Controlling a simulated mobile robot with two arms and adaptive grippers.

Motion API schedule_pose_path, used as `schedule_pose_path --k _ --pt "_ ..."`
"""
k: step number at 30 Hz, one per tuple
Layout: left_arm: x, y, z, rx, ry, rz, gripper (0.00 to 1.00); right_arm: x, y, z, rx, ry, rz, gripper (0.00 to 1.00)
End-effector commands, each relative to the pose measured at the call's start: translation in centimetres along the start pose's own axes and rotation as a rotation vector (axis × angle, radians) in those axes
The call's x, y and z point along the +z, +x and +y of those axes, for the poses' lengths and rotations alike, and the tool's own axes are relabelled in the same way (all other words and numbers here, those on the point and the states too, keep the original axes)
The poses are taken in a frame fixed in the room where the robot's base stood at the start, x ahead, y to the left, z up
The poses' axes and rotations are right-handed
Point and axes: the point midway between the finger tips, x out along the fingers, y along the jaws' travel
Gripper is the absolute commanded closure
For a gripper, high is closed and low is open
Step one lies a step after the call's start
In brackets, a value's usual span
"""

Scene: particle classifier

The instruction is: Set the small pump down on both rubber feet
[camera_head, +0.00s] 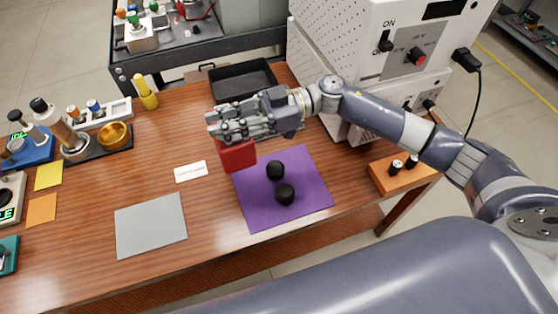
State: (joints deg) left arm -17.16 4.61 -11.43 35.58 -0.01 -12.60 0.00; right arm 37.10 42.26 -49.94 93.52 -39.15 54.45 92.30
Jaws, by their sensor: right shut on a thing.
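The small pump shows as a red block (237,157) under my right gripper (222,124). My right gripper is shut on it, and its fingers hide the upper part of the block. The two rubber feet are short black cylinders, the far one (275,170) and the near one (285,194), standing apart on a purple mat (310,190). The block is left of and behind the feet, over the mat's far left corner, and appears apart from them. Its height above the mat is hard to tell. My left gripper is not in view.
A grey mat (150,225) and a white label card (191,172) lie left of the purple mat. A black tray (243,80) and a white machine (350,60) stand behind. An orange block (400,173) with black knobs is at the right.

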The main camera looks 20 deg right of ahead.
Motion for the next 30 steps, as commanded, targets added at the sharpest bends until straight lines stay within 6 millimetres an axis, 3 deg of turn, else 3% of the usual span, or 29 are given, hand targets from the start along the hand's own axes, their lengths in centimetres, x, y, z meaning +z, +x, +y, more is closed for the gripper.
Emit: schedule_pose_path --k 9,15,22,30 --pt "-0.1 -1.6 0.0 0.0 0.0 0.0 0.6 0.7 -5.9 -5.6 0.003 0.003 -0.001 1.0" --pt "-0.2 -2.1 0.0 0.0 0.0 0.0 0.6 1.1 -8.1 -7.8 0.002 0.0 0.001 1.0" --pt "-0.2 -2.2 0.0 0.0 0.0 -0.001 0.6 1.8 -8.5 -8.2 0.001 -0.002 0.004 1.0" --pt "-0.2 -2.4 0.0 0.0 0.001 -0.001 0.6 4.7 -8.4 -8.2 0.002 -0.002 0.003 1.0"
